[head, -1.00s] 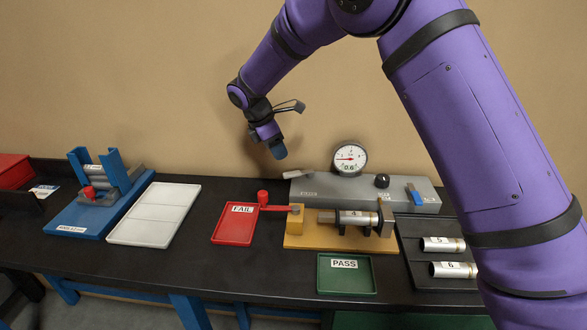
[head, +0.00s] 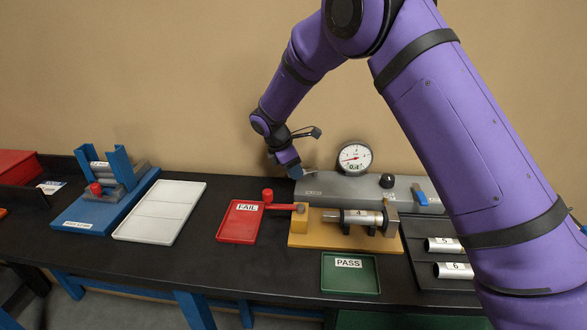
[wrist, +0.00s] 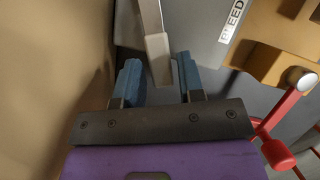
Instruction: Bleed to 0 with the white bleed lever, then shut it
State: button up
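The white bleed lever (wrist: 157,50) shows in the wrist view, with its squared end between my two blue fingers. My gripper (wrist: 159,62) is open, one finger on each side of the lever, with narrow gaps visible. In the head view my gripper (head: 296,173) is low at the left end of the grey panel (head: 345,188) and hides part of the lever (head: 310,171). The round gauge (head: 355,157) stands at the panel's back, and its digits appear to read 0.4.
A black knob (head: 387,181) and a blue lever (head: 419,192) are further right on the panel. The tan fixture (head: 300,241) holds cylinder 4 (head: 362,218) in front. The wall is close behind.

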grip_shut()
jog(key=shift+s, duration=0.15)
jog(key=shift+s+d+n+t, duration=0.25)
jog(key=shift+s+n, duration=0.2)
jog(key=shift+n, duration=0.55)
jog(key=s+n, duration=0.1)
jog(key=d+n+t+y, duration=0.1)
jog(key=n, duration=0.1)
jog(key=shift+s, duration=0.4)
jog(key=n, duration=0.1)
jog(key=s+d+n+t, duration=0.1)
jog(key=n, duration=0.1)
jog(key=d+n+y, duration=0.1)
jog(key=shift+s+n+t, duration=0.25)
jog(key=shift+s+n, duration=0.05)
jog(key=shift+n, duration=0.1)
jog(key=shift+s+d+n+t+y, duration=0.2)
jog(key=shift+d+n+y, duration=0.25)
jog(key=shift+n, duration=0.45)
jog(key=shift+s+d+n+t+y, duration=0.15)
jog(key=shift+d+n+y, duration=0.3)
jog(key=shift+n, duration=0.45)
jog(key=shift+o, duration=1.7)
grip_release()
jog(key=shift+d, duration=0.1)
